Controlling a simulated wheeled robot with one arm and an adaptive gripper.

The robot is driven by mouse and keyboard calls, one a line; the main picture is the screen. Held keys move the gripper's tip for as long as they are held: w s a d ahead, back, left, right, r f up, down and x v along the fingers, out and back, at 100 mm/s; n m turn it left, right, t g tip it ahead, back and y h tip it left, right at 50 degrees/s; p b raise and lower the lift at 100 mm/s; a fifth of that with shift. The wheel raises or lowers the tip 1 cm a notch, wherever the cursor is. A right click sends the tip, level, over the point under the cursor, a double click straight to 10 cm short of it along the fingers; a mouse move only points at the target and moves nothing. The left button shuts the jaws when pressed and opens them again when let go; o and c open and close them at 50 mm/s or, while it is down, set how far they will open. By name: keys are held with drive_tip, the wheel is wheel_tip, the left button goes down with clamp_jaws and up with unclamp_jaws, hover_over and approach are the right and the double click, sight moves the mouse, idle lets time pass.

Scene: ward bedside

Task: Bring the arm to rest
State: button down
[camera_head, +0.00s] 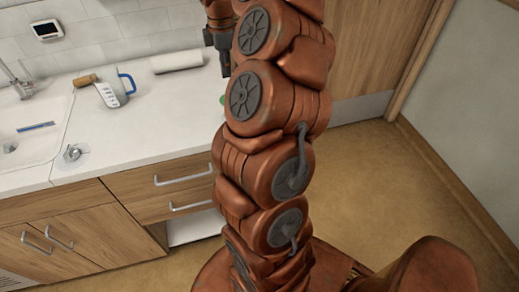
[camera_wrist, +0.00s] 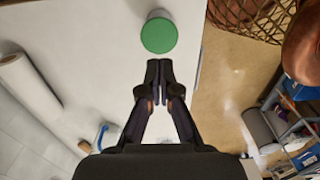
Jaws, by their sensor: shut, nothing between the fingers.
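My gripper (camera_wrist: 158,98) is shut and empty in the wrist view, above the edge of the white counter. A round green-topped thing (camera_wrist: 158,36) is on the counter just beyond the fingertips in that view. My copper-coloured arm stands upright through the middle of the head view, with its upper end over the counter's right part. Only a sliver of the green thing (camera_head: 222,99) shows beside the arm there; the rest is hidden.
Shelves with blue items (camera_wrist: 300,90) stand at the right in the wrist view. The floor (camera_head: 375,185) right of my arm is clear.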

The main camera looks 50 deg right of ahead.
idle(0.3)
drive_tip(key=s+a+r+m, duration=0.1)
drive_tip(key=s+a, duration=0.1)
drive_tip(key=a, duration=0.8)
drive_tip(key=s+a+r+m, duration=0.1)
drive_tip(key=s+a, duration=0.1)
drive_tip(key=a, duration=0.8)
drive_tip(key=s+a+f+m, duration=0.2)
drive_tip(key=s+a+m, duration=0.1)
drive_tip(key=s, duration=0.3)
drive_tip(key=s+a+f+m+g, duration=0.1)
drive_tip(key=s+a+f+m, duration=0.1)
drive_tip(key=s+a, duration=0.3)
drive_tip(key=s+a+f+m, duration=0.3)
drive_tip(key=s+a, duration=0.1)
drive_tip(key=s, duration=0.4)
drive_tip(key=shift+s+a+f+m+g, duration=0.2)
drive_tip(key=shift+s+m+g, duration=0.1)
drive_tip(key=shift+s+g, duration=0.1)
drive_tip(key=shift+d, duration=0.1)
